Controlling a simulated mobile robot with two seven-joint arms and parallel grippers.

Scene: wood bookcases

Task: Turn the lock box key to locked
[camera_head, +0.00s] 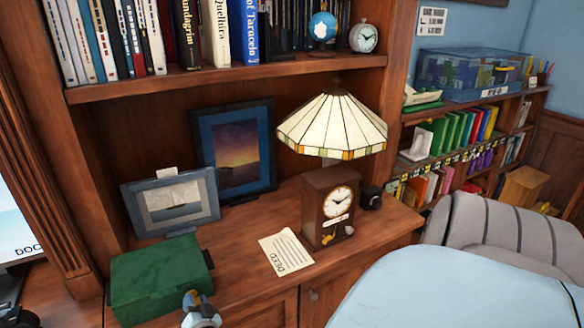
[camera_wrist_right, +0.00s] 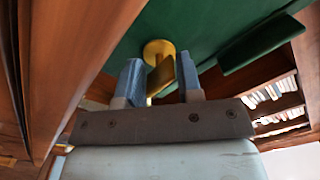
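The green lock box (camera_head: 160,276) sits on the bookcase counter at the lower left of the head view, with its lid down. Its green face (camera_wrist_right: 215,30) fills the top of the right wrist view. The brass key (camera_wrist_right: 162,72) sticks out of that face, with its flat grip between the two fingers of my right gripper (camera_wrist_right: 162,82). The fingers stand apart with gaps beside the key, so the gripper looks open around it. In the head view my right gripper (camera_head: 198,298) is at the box's front right; the key is hidden there. My left gripper is not clearly seen.
A deed paper (camera_head: 286,252) lies right of the box, beside a wooden clock (camera_head: 316,222) and a stained-glass lamp (camera_head: 332,125). Two framed pictures stand behind the box, the nearer one with a ship (camera_head: 168,202). A grey chair (camera_head: 500,235) is at the right.

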